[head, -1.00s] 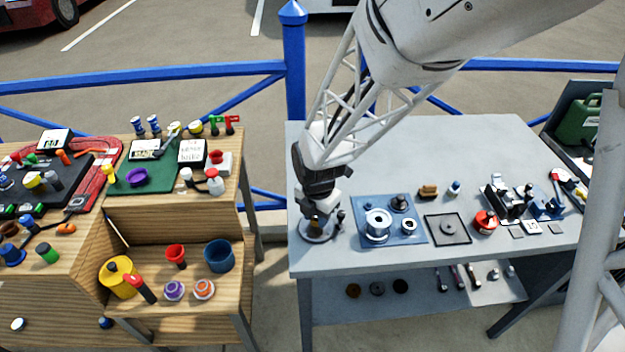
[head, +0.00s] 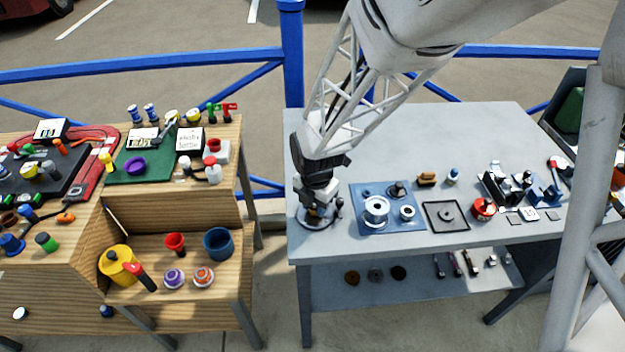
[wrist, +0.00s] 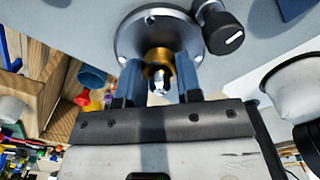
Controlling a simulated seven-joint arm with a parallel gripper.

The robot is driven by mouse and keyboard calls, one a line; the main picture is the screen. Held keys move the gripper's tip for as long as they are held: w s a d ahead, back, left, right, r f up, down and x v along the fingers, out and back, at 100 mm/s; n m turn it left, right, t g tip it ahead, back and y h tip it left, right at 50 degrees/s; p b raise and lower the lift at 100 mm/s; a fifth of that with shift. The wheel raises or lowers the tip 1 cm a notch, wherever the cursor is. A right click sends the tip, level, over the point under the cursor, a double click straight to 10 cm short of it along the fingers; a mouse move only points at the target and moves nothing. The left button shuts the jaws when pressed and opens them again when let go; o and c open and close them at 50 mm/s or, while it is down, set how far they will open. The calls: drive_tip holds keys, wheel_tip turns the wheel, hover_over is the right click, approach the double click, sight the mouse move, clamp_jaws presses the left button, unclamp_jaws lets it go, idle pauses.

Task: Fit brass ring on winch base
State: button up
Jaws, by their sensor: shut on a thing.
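The winch base (head: 304,218) is a round silver plate at the left front of the grey table. It also shows in the wrist view (wrist: 128,42), with a black knob (wrist: 222,30) beside it. My gripper (wrist: 158,80) points down over this base, its two blue fingers shut on the brass ring (wrist: 157,58). A small silver post tip shows at the ring's middle, so the ring appears to be around the post. I cannot tell whether the ring is fully down on the plate. In the head view my gripper (head: 320,211) largely hides the ring.
A blue mat (head: 372,228) to the right holds a silver drum (head: 376,209), a small silver ring part (head: 407,212) and a black-knobbed part (head: 398,189). A dark square tray (head: 431,226) and a red canister (head: 483,208) stand further right. The table's back is clear.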

drive_tip(key=shift+f, duration=0.25)
drive_tip(key=o, duration=1.4)
drive_tip(key=shift+r, duration=0.1)
drive_tip(key=shift+r, duration=4)
